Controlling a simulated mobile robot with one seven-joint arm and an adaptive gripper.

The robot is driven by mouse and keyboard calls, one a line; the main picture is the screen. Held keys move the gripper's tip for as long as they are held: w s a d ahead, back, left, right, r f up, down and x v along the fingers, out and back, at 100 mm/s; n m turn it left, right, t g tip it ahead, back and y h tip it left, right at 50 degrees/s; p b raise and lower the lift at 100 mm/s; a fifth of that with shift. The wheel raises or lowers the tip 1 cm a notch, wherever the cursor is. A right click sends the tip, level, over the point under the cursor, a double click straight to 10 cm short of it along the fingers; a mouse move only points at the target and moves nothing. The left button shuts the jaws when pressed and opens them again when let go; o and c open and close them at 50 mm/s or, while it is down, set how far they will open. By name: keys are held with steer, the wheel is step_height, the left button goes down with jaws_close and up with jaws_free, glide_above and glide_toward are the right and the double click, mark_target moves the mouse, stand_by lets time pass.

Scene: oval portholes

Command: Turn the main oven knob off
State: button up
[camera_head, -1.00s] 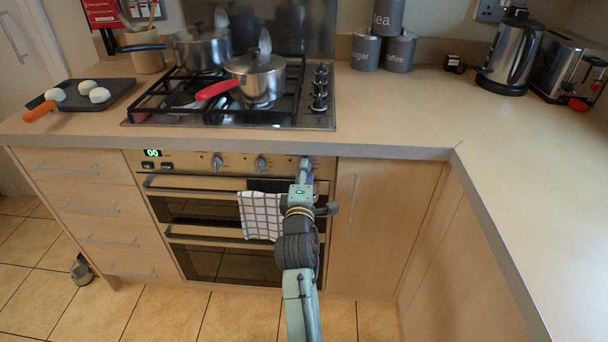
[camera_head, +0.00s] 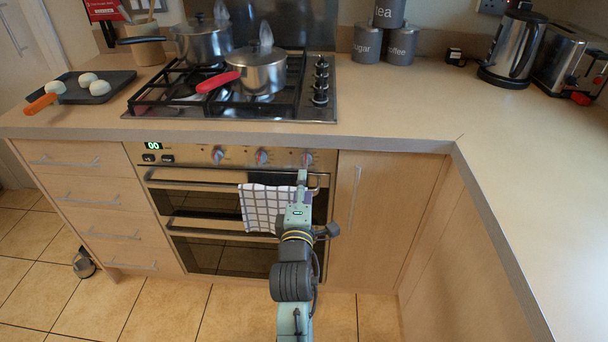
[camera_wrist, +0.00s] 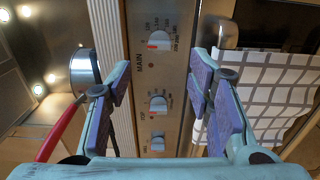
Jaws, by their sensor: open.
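The main oven knob (camera_head: 307,159) is the rightmost of three knobs on the steel oven panel. In the wrist view it is the uppermost knob (camera_wrist: 158,40), with the word MAIN printed beside it and a reddish mark on its face. Its exact setting is too small to read. My gripper (camera_head: 302,178) is in front of the oven, just below this knob. In the wrist view my gripper (camera_wrist: 158,92) is open and empty, its purple-padded fingers spread wide to either side of the knob row. The main knob lies beyond the fingertips, apart from them.
The middle knob (camera_head: 262,157) and left knob (camera_head: 217,155) sit beside it. A checked towel (camera_head: 262,208) hangs on the oven handle next to my gripper. Above are the hob and a pan (camera_head: 258,72) with a red handle. The floor in front is clear.

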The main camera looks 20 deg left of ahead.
steer(key=shift+v, duration=1.95)
